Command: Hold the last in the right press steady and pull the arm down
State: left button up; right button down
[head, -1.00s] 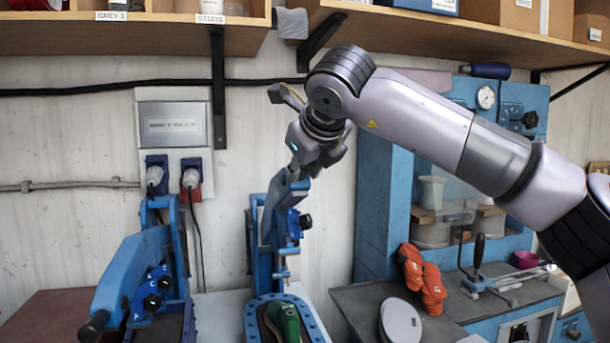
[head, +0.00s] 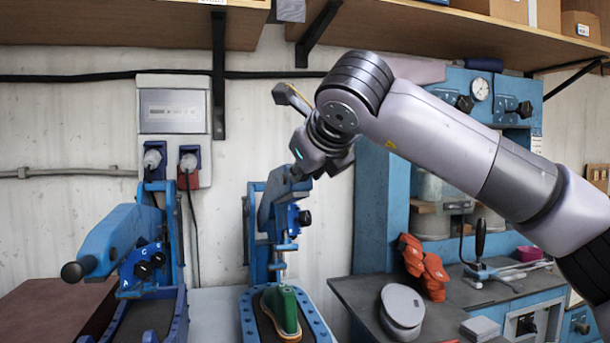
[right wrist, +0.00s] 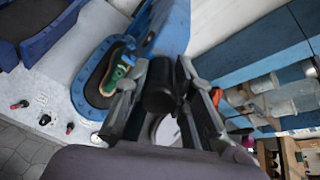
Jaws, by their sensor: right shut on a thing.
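The right press (head: 251,228) is blue and stands on the bench in the middle of the head view. A green last (head: 283,307) with a tan sole lies in its blue-rimmed bed, below the plunger; I cannot tell if they touch. The last also shows in the right wrist view (right wrist: 117,74). My right gripper (head: 299,173) is at the upper end of the press arm (head: 268,216). In the right wrist view its fingers are closed around the black handle (right wrist: 159,86). My left gripper is not in view, and no hand is on the last.
The left press (head: 130,245) stands beside the right one, its black-knobbed arm pointing left. Orange sandal parts (head: 424,266) and a round grey-white piece (head: 402,305) lie on the dark bench to the right. A wooden shelf (head: 420,32) hangs above my right arm.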

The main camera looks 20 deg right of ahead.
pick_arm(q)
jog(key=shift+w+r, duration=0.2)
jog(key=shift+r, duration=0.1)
pick_arm(e)
jog(key=shift+s+f, duration=0.1)
jog(key=shift+f, duration=0.05)
jog(key=c, duration=1.4)
grip_release()
jog(key=v, duration=1.2)
jog(key=shift+a+f, duration=0.1)
